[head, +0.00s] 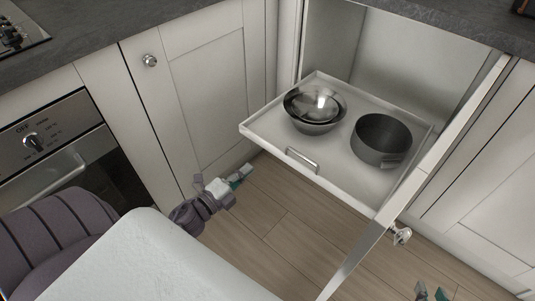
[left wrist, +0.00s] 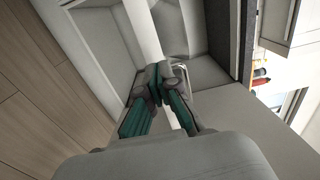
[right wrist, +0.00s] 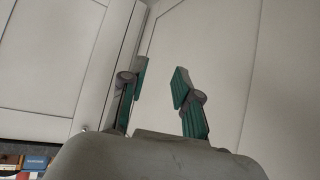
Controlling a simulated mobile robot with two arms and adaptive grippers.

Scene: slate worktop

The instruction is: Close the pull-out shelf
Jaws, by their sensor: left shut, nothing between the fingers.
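The pull-out shelf (head: 340,162) is white and extends out of the open cabinet in the head view. A metal bar handle (head: 302,160) is on its front edge. Shiny bowls (head: 315,110) and a dark grey pot (head: 382,138) stand on it. My left gripper (head: 243,173) is shut and empty, to the left of the shelf's front and apart from the handle in the picture. Its closed fingers also show in the left wrist view (left wrist: 160,75). My right gripper (head: 430,291) is at the bottom right edge, partly cut off. The right wrist view shows its fingers (right wrist: 160,75) apart with nothing between them.
An open cabinet door (head: 400,205) with a round knob (head: 401,234) stands to the right of the shelf. A closed cabinet door (head: 195,95) and an oven (head: 60,150) are at left. The wooden floor (head: 285,215) below the shelf is clear.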

